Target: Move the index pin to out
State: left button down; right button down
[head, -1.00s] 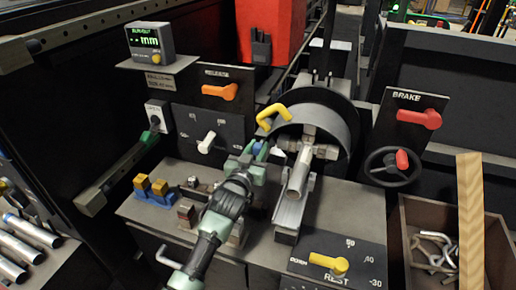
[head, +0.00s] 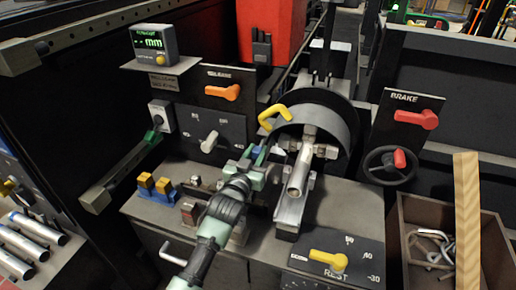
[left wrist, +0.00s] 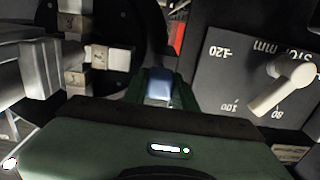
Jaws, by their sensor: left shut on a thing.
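My left gripper (head: 256,157) reaches in from the lower left to the machine, left of the round grey chuck guard (head: 333,112). It is shut on a small blue knob (head: 257,151), which seems to be the index pin. The left wrist view shows the blue knob (left wrist: 158,86) between the two green fingers. The pin's shaft and its hole are hidden, so I cannot tell how far out it stands. My right gripper is not in view.
A yellow handle (head: 275,116) stands just above the gripper. A white stop lever (head: 210,141) is close on the left. A metal tube (head: 299,172) lies in a rail on the right. A yellow rest lever (head: 328,260) is in front. A wooden crate (head: 407,234) stands far right.

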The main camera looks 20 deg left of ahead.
pick_arm(q)
jog(key=c, duration=1.1)
grip_release()
jog(key=s, duration=0.8)
jog(key=shift+a, duration=0.15)
jog(key=shift+f, duration=0.15)
